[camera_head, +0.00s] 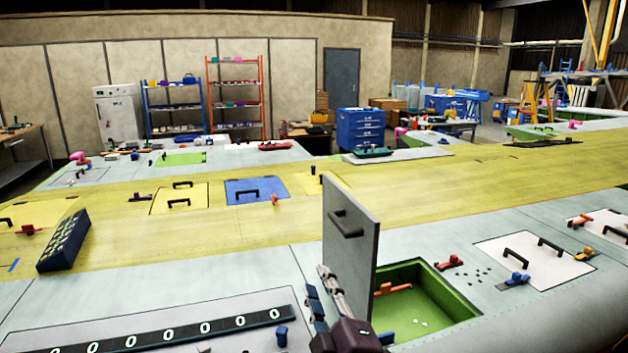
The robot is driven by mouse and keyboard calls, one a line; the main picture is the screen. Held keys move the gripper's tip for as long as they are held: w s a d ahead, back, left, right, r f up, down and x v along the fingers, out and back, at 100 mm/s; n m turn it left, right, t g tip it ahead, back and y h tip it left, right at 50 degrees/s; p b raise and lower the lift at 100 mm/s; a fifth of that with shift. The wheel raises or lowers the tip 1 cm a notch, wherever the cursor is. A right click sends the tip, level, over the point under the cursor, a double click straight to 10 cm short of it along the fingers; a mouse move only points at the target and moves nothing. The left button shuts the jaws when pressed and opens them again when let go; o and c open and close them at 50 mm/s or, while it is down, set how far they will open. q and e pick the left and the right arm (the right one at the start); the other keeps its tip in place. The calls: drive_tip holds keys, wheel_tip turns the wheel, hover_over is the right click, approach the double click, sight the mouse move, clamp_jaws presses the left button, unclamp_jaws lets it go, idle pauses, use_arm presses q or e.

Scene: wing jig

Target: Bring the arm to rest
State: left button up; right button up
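My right gripper (323,288) comes in from the bottom middle, dark and grey, with its fingers pointing up and away. It is in front of the lower left edge of a grey hatch lid (362,262). I cannot tell whether it touches the lid, or whether its fingers are open or shut. The lid stands upright with a dark handle (345,224) on its face, beside an open green-lined compartment (440,293). An orange tool and small white bits lie in the compartment. My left gripper is not in view.
A dark tray (63,241) sits on the yellow wing band (450,190) at left. A numbered strip (150,337) lies at front left. A white hatch panel (545,270) with dark handles, small clamps and loose dark bits are at right. Much of the yellow band is clear.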

drive_tip(key=s+d+f+m+g+h, duration=0.2)
drive_tip(key=s+d+f+m+g, duration=0.3)
drive_tip(key=f, duration=0.6)
drive_tip(key=s+d+f+m+g+h, duration=0.25)
drive_tip(key=s+d+f, duration=0.4)
drive_tip(key=f, duration=0.35)
drive_tip(key=s+d+f+m+g, duration=0.35)
drive_tip(key=s+f, duration=0.25)
drive_tip(key=s, duration=0.5)
drive_tip(key=s+d+f+m+g, duration=0.2)
drive_tip(key=s+d+f+g, duration=0.3)
drive_tip(key=s, duration=0.5)
wheel_tip(320, 180, down, 32)
drive_tip(key=b, duration=0.8)
drive_tip(key=s+d+f+b, duration=0.1)
drive_tip(key=s+f+b, duration=0.2)
drive_tip(key=s+f, duration=0.6)
drive_tip(key=s+d+f+g+b, duration=0.1)
drive_tip(key=s+f+b, duration=0.2)
drive_tip(key=s+f, duration=0.6)
wheel_tip(320, 180, down, 7)
drive_tip(key=shift+s+d, duration=0.25)
drive_tip(key=shift+s, duration=0.1)
